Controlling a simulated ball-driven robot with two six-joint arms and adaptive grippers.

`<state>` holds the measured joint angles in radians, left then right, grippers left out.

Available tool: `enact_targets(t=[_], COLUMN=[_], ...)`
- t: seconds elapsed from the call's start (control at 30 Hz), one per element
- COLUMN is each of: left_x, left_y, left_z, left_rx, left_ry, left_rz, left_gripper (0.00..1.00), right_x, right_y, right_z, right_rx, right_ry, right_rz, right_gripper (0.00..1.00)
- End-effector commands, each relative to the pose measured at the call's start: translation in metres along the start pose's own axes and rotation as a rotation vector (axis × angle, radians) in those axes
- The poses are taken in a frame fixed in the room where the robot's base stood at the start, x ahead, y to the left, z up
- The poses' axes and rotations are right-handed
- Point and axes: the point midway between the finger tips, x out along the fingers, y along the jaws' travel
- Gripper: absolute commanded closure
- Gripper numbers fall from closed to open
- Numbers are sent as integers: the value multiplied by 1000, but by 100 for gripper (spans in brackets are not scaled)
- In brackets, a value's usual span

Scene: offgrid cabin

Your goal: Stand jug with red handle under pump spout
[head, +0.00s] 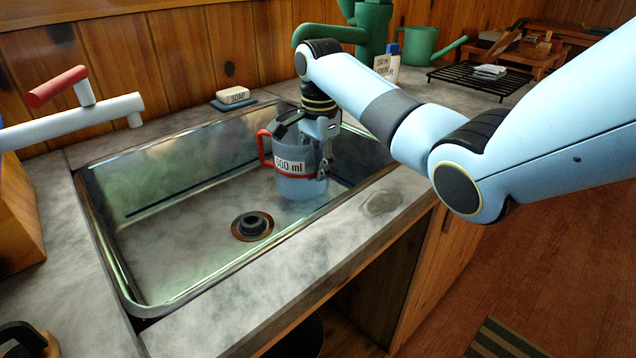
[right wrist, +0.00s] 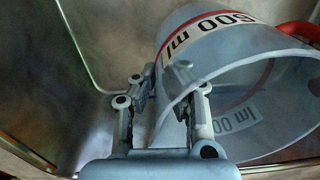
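In the right wrist view the jug (right wrist: 215,45) fills the right side. My right gripper (head: 324,165) is at its right wall. In the wrist view the fingers of this gripper (right wrist: 165,92) straddle the wall, one outside and one inside the rim; whether they press on it is unclear. The green pump (head: 372,35) stands behind the sink, its curved spout (head: 325,34) pointing left. My left gripper is out of view.
The metal sink (head: 110,245) has a drain (head: 252,225) in its floor, left of the jug. A white tap with a red lever (head: 100,108) reaches in from the left. Soap (head: 233,96) lies at the back edge.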

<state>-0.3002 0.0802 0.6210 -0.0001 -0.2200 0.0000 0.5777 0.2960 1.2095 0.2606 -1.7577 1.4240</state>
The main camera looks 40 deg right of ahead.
Motion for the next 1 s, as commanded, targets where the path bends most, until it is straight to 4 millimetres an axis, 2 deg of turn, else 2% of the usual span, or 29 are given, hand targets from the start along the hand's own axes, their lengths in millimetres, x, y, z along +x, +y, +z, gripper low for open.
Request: enact_targets(t=[0.2, 0.53, 0.73, 1.0], left_x=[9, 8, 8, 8], left_y=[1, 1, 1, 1], left_z=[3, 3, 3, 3], left_rx=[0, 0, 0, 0], left_ry=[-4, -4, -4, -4], left_rz=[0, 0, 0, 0], left_gripper=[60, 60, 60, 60], right_x=[31, 34, 35, 34], right_y=[1, 1, 1, 1], right_z=[0, 0, 0, 0], right_rx=[0, 0, 0, 0], right_ry=[0, 1, 1, 1], right_rz=[4, 1, 1, 1], right_gripper=[100, 100, 72, 71])
